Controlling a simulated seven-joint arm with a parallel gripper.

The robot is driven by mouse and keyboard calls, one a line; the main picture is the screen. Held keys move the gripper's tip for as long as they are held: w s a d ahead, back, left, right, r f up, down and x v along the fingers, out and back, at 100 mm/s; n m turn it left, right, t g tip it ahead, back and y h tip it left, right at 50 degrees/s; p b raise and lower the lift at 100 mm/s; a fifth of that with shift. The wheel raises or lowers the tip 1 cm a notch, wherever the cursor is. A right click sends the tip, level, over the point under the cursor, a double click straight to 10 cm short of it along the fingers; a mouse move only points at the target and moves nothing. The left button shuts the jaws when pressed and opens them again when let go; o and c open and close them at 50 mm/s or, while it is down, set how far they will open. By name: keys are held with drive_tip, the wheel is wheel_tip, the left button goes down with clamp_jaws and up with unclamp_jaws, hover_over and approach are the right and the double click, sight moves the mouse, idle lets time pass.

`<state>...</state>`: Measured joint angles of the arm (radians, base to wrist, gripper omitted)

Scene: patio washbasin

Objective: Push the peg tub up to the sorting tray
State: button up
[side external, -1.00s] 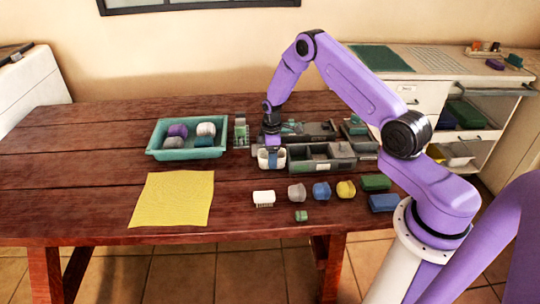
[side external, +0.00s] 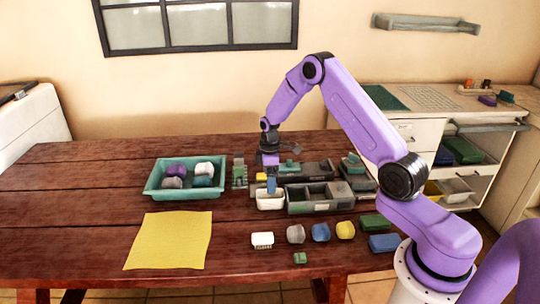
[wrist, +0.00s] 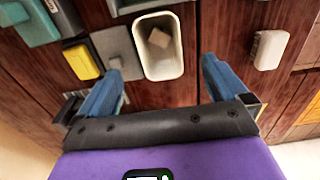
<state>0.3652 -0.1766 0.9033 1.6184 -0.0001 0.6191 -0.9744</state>
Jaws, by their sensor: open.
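The peg tub (side external: 270,203), a small cream box, stands on the table at the left end of the grey compartmented sorting tray (side external: 320,207). From the side I cannot tell whether they touch. In the wrist view the tub (wrist: 178,62) is open-topped with a brown block inside, close beside a grey surface (wrist: 112,42). My gripper (side external: 271,190) is above or just behind the tub, its blue fingers partly hidden by it. In the wrist view my gripper (wrist: 161,86) is open and empty, its fingers spread wider than the tub.
A teal tray (side external: 185,193) with several rounded blocks stands to the left. A yellow cloth (side external: 168,240) lies in front of it. A white brush (side external: 262,240) and several coloured blocks line the table's front. More grey containers stand behind the sorting tray.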

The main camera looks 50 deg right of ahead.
wheel_tip(320, 180, up, 10)
drive_tip(key=shift+f, duration=0.25)
idle(0.3)
drive_tip(key=s+a+r+n, duration=0.1)
drive_tip(key=s+a+r, duration=0.3)
drive_tip(key=s+a, duration=0.4)
drive_tip(key=s+a+r+n, duration=0.1)
drive_tip(key=s+a+r, duration=0.4)
drive_tip(key=a, duration=0.5)
drive_tip(key=s+n, duration=0.1)
drive_tip(key=s, duration=2.3)
drive_tip(key=shift+s+r+n, duration=0.3)
drive_tip(key=shift+s+r, duration=0.1)
drive_tip(key=shift+r, duration=0.05)
